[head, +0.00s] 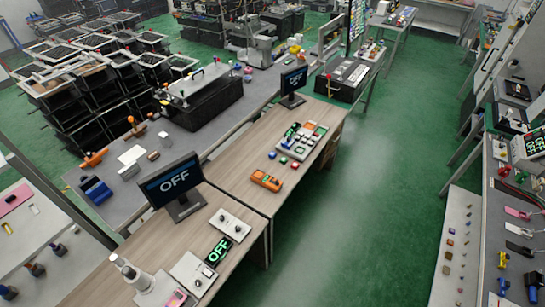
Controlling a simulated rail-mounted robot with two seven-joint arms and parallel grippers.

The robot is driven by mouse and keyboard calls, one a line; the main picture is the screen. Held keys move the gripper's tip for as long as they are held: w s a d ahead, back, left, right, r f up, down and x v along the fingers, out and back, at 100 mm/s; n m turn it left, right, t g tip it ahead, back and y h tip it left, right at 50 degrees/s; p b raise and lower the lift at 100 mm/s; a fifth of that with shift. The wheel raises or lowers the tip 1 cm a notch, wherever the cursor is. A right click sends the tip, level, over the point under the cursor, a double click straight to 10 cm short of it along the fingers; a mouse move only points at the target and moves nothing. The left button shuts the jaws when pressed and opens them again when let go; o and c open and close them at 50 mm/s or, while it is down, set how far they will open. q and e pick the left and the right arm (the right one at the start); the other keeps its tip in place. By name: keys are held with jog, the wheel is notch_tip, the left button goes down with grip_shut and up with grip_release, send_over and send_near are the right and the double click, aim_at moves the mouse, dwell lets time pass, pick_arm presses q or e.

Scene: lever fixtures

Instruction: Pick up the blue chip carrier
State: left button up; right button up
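Several small coloured blocks lie on the wooden table around a grey tray (314,126) with coloured squares. Neither of my grippers can be made out in the head view.
An orange device (266,180) lies on the wooden table near the tray. A monitor reading OFF (174,182), a white knob box (230,225) and a white upright device (132,274) stand nearer. A second monitor (293,82) stands farther back. The green floor (370,200) to the right is clear.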

pick_arm(q)
jog(key=shift+o, duration=0.3)
jog(key=o, duration=0.5)
jog(key=shift+o, duration=0.2)
